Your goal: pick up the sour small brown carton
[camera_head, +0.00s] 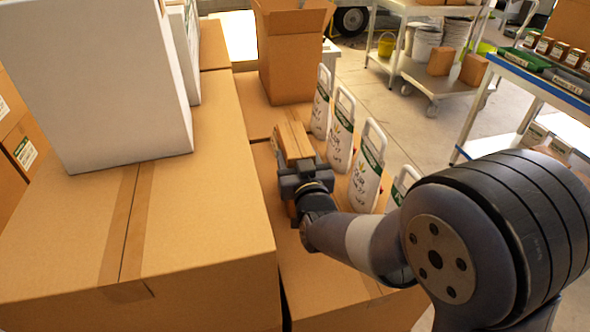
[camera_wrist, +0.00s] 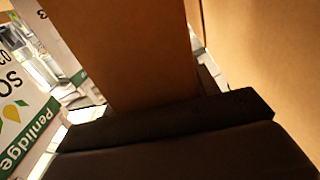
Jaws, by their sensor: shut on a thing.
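A small brown carton (camera_head: 293,143) is in my gripper (camera_head: 297,172) in the head view, above the lower cardboard box between the large box and the row of white packs. In the wrist view the carton (camera_wrist: 125,50) fills the upper middle, and its lower end meets the dark gripper (camera_wrist: 165,120). My gripper is shut on the carton. No print that would name its flavour shows on the visible faces. The carton's lower part is hidden by the gripper, and I cannot tell whether it touches the box below.
Several white packs with handles (camera_head: 367,168) stand close on the right. A large cardboard box (camera_head: 200,225) rises on the left with a white box (camera_head: 95,85) on it. An open carton (camera_head: 290,55) stands behind. A shelf cart (camera_head: 535,80) is at right.

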